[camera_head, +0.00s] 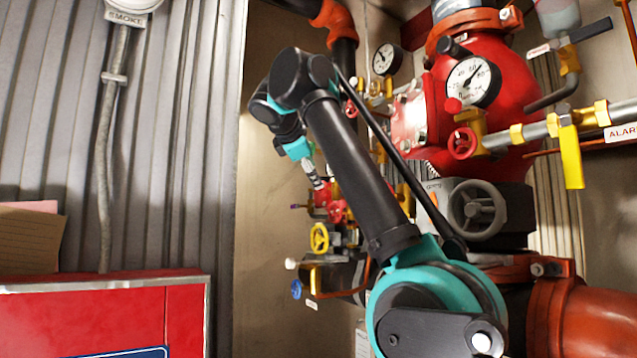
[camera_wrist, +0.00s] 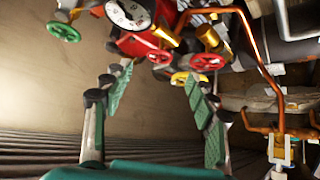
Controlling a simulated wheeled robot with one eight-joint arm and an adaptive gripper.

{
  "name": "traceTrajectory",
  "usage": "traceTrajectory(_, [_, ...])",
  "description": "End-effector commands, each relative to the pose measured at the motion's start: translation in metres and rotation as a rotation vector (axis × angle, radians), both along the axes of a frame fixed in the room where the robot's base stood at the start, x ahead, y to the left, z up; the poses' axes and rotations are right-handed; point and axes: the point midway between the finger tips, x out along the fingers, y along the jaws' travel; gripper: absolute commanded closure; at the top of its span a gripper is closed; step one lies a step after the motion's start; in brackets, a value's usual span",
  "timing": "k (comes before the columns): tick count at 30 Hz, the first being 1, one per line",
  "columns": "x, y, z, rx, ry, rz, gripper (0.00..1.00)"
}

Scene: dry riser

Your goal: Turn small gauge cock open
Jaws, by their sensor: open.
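A small white-faced gauge (camera_head: 386,60) hangs at the back of the pipework in the head view, with small brass fittings (camera_head: 376,88) below it. A white gauge face (camera_wrist: 128,14) also shows at the top of the wrist view, on a red body; I cannot tell if it is the same gauge. I cannot make out the gauge cock's handle for certain. My gripper (camera_wrist: 158,76) is open and empty, its two green-padded fingers spread apart below red handwheels (camera_wrist: 207,61) and a yellow handwheel (camera_wrist: 190,77). In the head view, my gripper (camera_head: 316,180) is partly hidden by pipework.
A large red valve body (camera_head: 515,75) carries a bigger gauge (camera_head: 473,81). A copper pipe (camera_wrist: 262,62) crosses the wrist view. The bare wall (camera_wrist: 50,85) is clear.

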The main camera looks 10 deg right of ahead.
Motion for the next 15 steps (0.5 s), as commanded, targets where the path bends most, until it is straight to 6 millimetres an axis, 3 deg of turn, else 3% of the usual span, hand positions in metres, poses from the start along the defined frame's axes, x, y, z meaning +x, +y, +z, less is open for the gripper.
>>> traceTrajectory(6, [-0.019,0.011,0.009,0.001,0.000,0.002,0.42])
traceTrajectory(15, [-0.023,0.012,0.011,0.000,0.001,0.000,0.42])
